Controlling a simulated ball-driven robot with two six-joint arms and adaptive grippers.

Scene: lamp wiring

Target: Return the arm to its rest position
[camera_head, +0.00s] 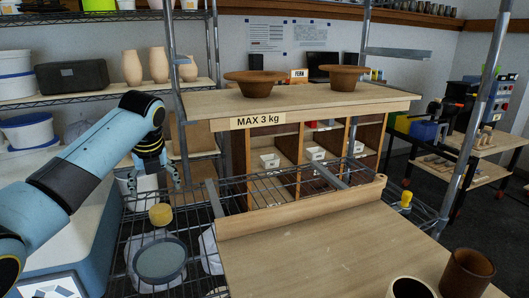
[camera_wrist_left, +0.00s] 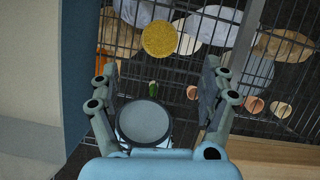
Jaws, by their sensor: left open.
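My left arm comes in from the left in the head view, light blue with dark joints. My left gripper (camera_head: 155,180) hangs pointing down over the wire shelf, left of the wooden board. Its fingers are apart with nothing between them. In the left wrist view the open left gripper (camera_wrist_left: 158,90) frames the wire rack below, with a yellow round sponge (camera_wrist_left: 160,39) ahead of it and a grey round lid (camera_wrist_left: 144,122) between the fingers but lower down. My right gripper is not in either view.
A wire rack (camera_head: 190,215) holds the yellow sponge (camera_head: 160,214) and a grey-blue lidded pot (camera_head: 160,258). A wooden board (camera_head: 320,250) fills the front right, with brown cups (camera_head: 466,274). A raised shelf marked MAX 3 kg (camera_head: 258,121) carries two brown bowls (camera_head: 348,78).

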